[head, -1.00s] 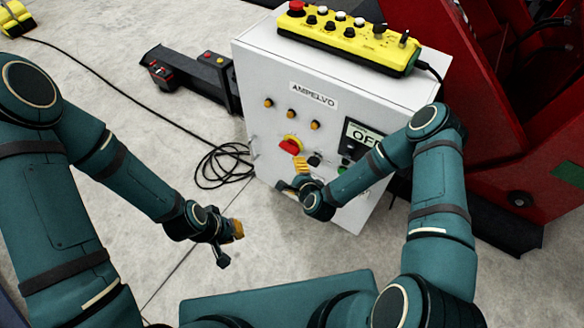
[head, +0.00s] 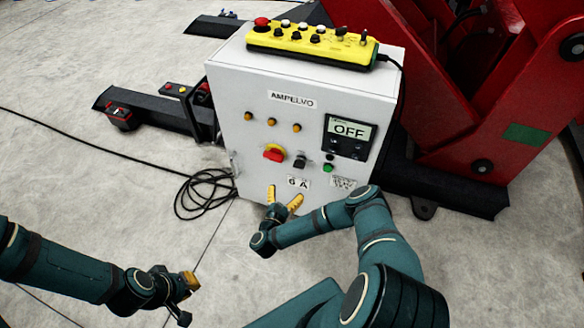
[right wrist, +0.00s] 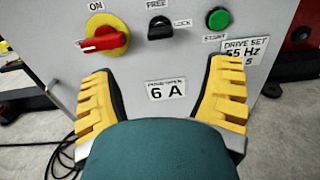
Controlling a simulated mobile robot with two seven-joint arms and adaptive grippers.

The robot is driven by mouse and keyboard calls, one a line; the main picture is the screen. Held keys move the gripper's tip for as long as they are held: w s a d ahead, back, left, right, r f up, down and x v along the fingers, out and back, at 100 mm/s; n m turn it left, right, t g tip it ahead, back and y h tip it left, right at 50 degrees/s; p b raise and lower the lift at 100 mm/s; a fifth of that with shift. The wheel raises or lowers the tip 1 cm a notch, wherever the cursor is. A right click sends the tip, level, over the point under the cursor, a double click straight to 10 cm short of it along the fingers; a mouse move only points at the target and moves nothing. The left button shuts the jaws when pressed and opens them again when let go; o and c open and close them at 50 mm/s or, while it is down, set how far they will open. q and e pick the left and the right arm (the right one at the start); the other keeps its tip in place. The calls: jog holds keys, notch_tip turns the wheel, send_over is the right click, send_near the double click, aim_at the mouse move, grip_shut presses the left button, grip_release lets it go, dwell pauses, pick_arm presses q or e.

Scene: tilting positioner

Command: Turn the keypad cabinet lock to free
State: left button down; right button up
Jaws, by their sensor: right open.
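The lock is a small black knob (head: 300,160) on the front of the white cabinet (head: 235,130), right of the red-and-yellow switch. In the right wrist view the knob (right wrist: 159,31) sits below the word FREE and left of LOCK; its bar looks roughly level, towards LOCK. My right gripper (head: 283,199) is open and empty, below the knob at the cabinet's lower front. Its yellow fingers (right wrist: 165,72) are spread either side of the 6 A label, apart from the knob. My left gripper (head: 187,298) looks open and empty, low over the floor at left.
The red-and-yellow switch (right wrist: 103,40) and a green button (right wrist: 218,18) flank the knob closely. A display (head: 349,131) reads OFF. A yellow control box (head: 312,40) lies on the cabinet. Black cable (head: 203,194) coils on the floor at left; red machinery (head: 455,70) stands at right.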

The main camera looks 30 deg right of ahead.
aim_at(298, 167)
jog(key=b+x, duration=0.3)
jog(key=x, duration=1)
jog(key=shift+w+d, duration=0.2)
jog(key=shift+w, duration=0.05)
jog(key=c, duration=1.2)
